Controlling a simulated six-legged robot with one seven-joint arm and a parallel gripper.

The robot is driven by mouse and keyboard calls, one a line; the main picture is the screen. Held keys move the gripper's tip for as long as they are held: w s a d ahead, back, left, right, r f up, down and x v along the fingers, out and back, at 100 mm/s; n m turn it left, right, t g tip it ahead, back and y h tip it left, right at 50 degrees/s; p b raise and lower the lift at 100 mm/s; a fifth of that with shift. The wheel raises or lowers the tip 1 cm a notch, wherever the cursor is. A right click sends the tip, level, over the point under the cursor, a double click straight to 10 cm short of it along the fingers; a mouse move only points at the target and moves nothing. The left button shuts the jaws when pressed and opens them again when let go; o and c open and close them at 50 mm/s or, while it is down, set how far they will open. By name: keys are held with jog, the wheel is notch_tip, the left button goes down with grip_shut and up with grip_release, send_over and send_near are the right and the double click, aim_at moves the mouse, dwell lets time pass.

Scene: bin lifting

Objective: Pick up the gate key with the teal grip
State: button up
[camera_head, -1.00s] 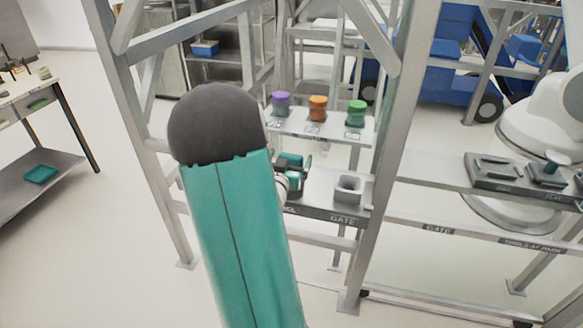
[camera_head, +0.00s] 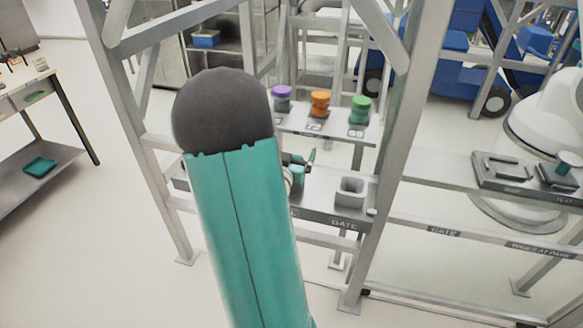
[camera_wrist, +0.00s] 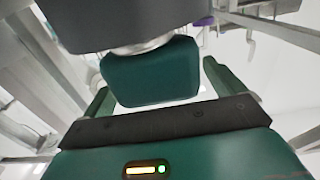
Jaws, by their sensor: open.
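A small teal piece (camera_head: 563,168) stands on the dark tray at the far right of the head view. It may be the gate key's grip, but it is too small to be sure. My gripper (camera_head: 303,161) is far to its left, over the middle shelf and partly hidden by my arm. In the wrist view my gripper (camera_wrist: 157,78) is open, with its two teal fingers well apart. A dark teal block below a silver ring and a grey part shows between them.
The middle shelf (camera_head: 318,207), labelled GATE, carries a grey square socket (camera_head: 350,191). Behind it stand purple (camera_head: 281,93), orange (camera_head: 320,98) and green (camera_head: 360,104) knobs. Metal frame posts (camera_head: 385,170) divide this shelf from the right shelf with its dark tray (camera_head: 500,170).

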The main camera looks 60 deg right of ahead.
jog(key=shift+a+r, duration=0.1)
jog(key=c, duration=1.5)
jog(key=shift+r, duration=0.1)
